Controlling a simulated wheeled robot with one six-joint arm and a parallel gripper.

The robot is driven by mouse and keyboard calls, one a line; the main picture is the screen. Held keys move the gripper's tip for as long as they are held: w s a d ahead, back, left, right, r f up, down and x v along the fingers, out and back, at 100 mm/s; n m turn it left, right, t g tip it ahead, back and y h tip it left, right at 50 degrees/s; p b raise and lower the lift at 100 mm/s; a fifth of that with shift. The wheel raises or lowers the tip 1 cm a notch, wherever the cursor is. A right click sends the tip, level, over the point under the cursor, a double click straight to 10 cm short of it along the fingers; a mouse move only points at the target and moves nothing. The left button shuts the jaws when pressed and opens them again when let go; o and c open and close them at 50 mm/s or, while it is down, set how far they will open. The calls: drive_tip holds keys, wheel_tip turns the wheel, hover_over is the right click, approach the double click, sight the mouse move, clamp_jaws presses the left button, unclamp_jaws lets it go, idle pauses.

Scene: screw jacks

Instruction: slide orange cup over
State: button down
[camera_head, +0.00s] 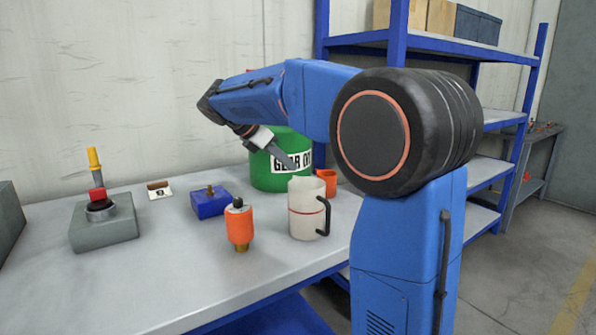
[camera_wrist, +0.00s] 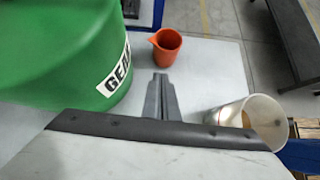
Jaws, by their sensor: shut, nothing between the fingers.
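The orange cup (camera_head: 328,183) stands upright on the bench, behind the white jug and right of the green drum; the jug hides part of it. In the wrist view the orange cup (camera_wrist: 166,47) shows whole, with a small spout, just beyond my fingertips. My gripper (camera_wrist: 160,80) is shut and empty, with a visible gap between its tips and the cup. In the head view my gripper (camera_head: 282,152) is in front of the green drum, to the left of the cup and higher in the picture.
The green drum (camera_head: 270,174) stands close left of the cup. The white jug (camera_head: 305,222) with a black handle stands in front. An orange cylinder (camera_head: 239,226), a blue block (camera_head: 210,203) and a grey jack (camera_head: 104,230) stand further left. The front of the bench is clear.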

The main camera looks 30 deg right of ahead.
drive_tip(key=v, duration=0.5)
approach(326, 184)
drive_tip(key=w+f, duration=0.1)
drive_tip(key=w+a+f, duration=0.1)
drive_tip(key=f, duration=0.1)
drive_tip(key=shift+w, duration=0.2)
drive_tip(key=d, duration=0.2)
drive_tip(key=shift+d, duration=0.9)
drive_tip(key=shift+s+d, duration=0.1)
drive_tip(key=shift+d, duration=1.85)
